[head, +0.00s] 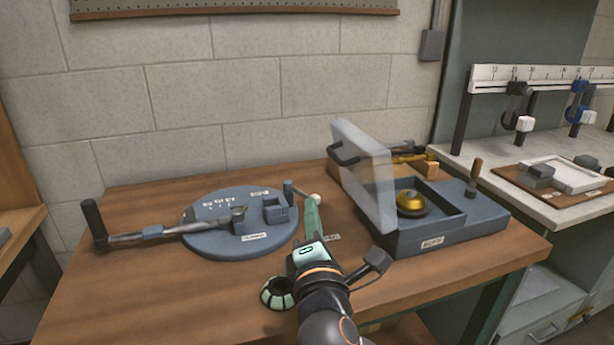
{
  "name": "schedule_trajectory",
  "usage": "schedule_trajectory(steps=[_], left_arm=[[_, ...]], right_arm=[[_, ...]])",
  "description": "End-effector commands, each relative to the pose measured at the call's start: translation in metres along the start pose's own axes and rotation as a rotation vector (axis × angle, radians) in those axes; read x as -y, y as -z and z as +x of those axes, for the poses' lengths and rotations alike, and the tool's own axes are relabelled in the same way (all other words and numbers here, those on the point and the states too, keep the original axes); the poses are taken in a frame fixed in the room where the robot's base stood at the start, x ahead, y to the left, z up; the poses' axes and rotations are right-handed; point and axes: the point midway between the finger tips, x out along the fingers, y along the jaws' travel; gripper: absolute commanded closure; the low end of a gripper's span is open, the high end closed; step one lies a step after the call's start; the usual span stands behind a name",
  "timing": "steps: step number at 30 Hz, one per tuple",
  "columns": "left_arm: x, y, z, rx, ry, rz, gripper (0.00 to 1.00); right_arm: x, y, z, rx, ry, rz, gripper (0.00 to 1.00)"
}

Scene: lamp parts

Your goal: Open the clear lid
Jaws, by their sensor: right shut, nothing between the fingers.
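The clear lid (365,170) is a pale see-through panel. It stands steeply raised along the left side of a blue-grey box (440,234), leaning left, so the box is uncovered. A gold domed part (411,203) sits inside the box. My right gripper (314,206) is left of the box and lid, apart from the lid in the picture. Its fingers point away over the table and look shut and empty. My left gripper is not in view.
A round blue-grey fixture (225,240) with a long handle (95,220) lies on the wooden table (150,285) to the left. A wooden holder with tools (360,180) stands behind the lid. A short upright handle (475,170) rises at the box's right. The front left table is clear.

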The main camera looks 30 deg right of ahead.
Motion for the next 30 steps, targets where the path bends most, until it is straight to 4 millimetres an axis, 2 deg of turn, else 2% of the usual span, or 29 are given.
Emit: schedule_trajectory(steps=[5, 18, 24, 30], left_arm=[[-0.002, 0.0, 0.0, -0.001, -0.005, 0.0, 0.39], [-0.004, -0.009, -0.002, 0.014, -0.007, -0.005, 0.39], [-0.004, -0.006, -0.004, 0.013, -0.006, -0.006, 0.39], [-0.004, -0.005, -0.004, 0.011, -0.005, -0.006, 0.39]], right_arm=[[0.0, -0.001, 0.014, 0.005, -0.001, -0.006, 1.0], [0.0, -0.002, 0.104, 0.005, 0.001, -0.003, 1.0], [0.0, -0.031, 0.107, 0.002, 0.0, -0.003, 1.0], [0.0, -0.04, 0.109, 0.001, 0.0, -0.003, 1.0]])
